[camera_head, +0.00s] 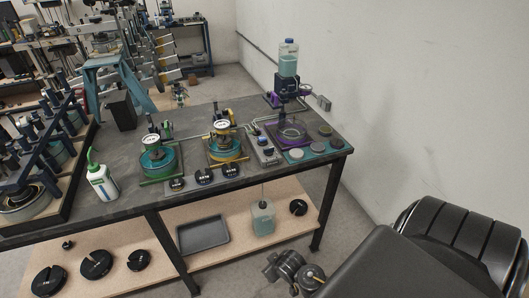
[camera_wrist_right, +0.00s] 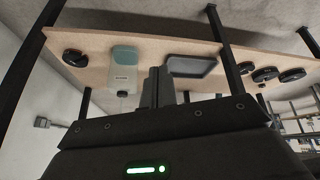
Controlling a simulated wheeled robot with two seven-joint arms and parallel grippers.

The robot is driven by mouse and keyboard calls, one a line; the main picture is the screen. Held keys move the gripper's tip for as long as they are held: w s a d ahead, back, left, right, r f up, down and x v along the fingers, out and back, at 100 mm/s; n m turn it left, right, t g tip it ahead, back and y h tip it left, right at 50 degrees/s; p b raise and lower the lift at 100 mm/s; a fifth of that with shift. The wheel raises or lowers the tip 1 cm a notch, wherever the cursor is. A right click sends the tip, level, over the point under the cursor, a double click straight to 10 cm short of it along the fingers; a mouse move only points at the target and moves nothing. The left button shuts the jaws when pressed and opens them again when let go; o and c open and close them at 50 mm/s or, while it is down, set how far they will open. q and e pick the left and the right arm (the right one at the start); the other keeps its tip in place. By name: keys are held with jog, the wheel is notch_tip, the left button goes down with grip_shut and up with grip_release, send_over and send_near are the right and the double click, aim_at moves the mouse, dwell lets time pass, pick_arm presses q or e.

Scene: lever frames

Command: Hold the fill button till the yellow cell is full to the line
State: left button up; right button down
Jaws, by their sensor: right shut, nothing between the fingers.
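The yellow cell (camera_head: 225,146) stands on the table in the head view, a round teal vessel in a yellow frame with a white dial on top. Its liquid level and line are too small to read. A grey control block (camera_head: 264,148) with small round parts stands just right of it; I cannot tell which part is the fill button. My right gripper shows in the right wrist view (camera_wrist_right: 158,84), shut and empty. It is in front of the table, apart from the cell and the block. My left gripper is not in view.
A green-framed cell (camera_head: 158,161) stands left, and a purple-framed station (camera_head: 290,133) right, below a clear bottle (camera_head: 288,58). A white bottle (camera_head: 101,178) stands at the table's left. The shelf below holds a grey tray (camera_head: 203,234), a liquid container (camera_head: 262,218) and black discs.

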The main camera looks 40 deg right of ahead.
jog(key=w+d+r+m+t+h, duration=0.1)
jog(key=w+d+r+t, duration=0.2)
jog(key=r, duration=1)
jog(key=w+d+r+m+t+h, duration=0.1)
jog(key=w+d+r+m+t, duration=0.1)
jog(key=w+d+r, duration=0.6)
jog(key=w+d+r+m+t+h, duration=0.1)
jog(key=w+d+r, duration=0.4)
jog(key=r, duration=1.3)
jog(key=w+t+h, duration=0.1)
jog(key=w+t, duration=0.1)
jog(key=shift+w+d+r+t, duration=0.15)
jog(key=shift+w+d+t, duration=0.15)
jog(key=p, duration=0.2)
send_over(265, 137)
jog(key=s+a, duration=0.2)
notch_tip(265, 137, down, 2)
jog(key=shift+s+f, duration=0.1)
notch_tip(265, 137, down, 2)
jog(key=shift+f+p, duration=0.25)
jog(key=shift+p, duration=0.2)
jog(key=shift+f, duration=0.9)
